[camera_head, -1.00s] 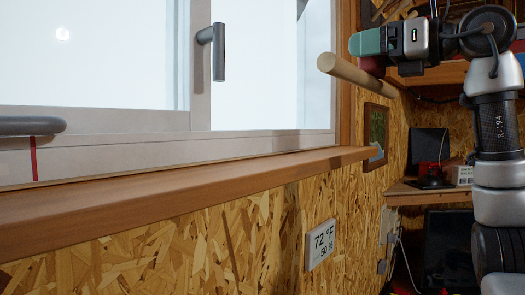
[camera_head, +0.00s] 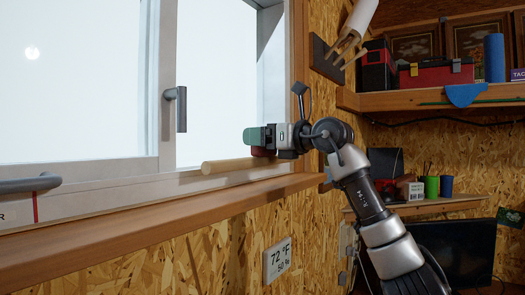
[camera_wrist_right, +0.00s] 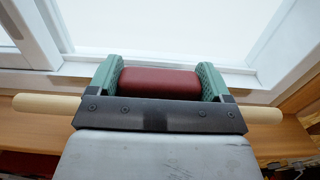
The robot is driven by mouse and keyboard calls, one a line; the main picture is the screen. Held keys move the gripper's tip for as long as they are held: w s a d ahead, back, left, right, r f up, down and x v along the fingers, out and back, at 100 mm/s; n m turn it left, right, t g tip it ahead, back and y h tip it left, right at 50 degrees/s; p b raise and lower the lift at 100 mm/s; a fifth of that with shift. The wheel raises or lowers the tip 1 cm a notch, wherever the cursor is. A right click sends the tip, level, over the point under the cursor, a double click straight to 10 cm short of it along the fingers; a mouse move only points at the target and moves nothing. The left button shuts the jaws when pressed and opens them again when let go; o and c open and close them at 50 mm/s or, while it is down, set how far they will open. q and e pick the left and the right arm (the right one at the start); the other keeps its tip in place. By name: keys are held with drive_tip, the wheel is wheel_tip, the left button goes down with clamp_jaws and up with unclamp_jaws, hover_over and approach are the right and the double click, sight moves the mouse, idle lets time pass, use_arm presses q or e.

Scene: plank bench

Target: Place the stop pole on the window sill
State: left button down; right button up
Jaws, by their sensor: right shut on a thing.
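The stop pole is a pale wooden rod (camera_head: 228,166), held lengthwise along the window sill (camera_head: 150,220) toward its right end. My right gripper (camera_head: 258,140), with green fingers, is shut on the pole. In the head view the pole is low at the sill, by the window frame; I cannot tell whether it touches the wood. In the right wrist view the pole (camera_wrist_right: 45,104) sticks out on both sides of the gripper (camera_wrist_right: 160,82), its middle hidden. The brown sill (camera_wrist_right: 35,133) runs behind it. My left gripper is not in view.
The window frame (camera_head: 85,188) rises behind the sill, with a grey handle (camera_head: 178,108) on it. The sill left of the pole is clear. A shelf (camera_head: 440,99) with a red toolbox (camera_head: 435,73) is at right.

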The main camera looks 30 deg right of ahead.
sight(271, 156)
drive_tip(key=f, duration=0.3)
drive_tip(key=shift+w+d+f+p, duration=0.1)
drive_tip(key=shift+w+f+p, duration=0.05)
drive_tip(key=shift+w+p, duration=0.15)
drive_tip(key=shift+f, duration=0.35)
drive_tip(key=shift+s+f, duration=0.1)
drive_tip(key=shift+s, duration=0.05)
drive_tip(key=shift+f, duration=0.2)
drive_tip(key=o, duration=0.9)
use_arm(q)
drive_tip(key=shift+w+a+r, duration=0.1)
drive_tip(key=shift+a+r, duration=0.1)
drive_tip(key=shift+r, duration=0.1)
use_arm(e)
drive_tip(key=shift+r, duration=0.1)
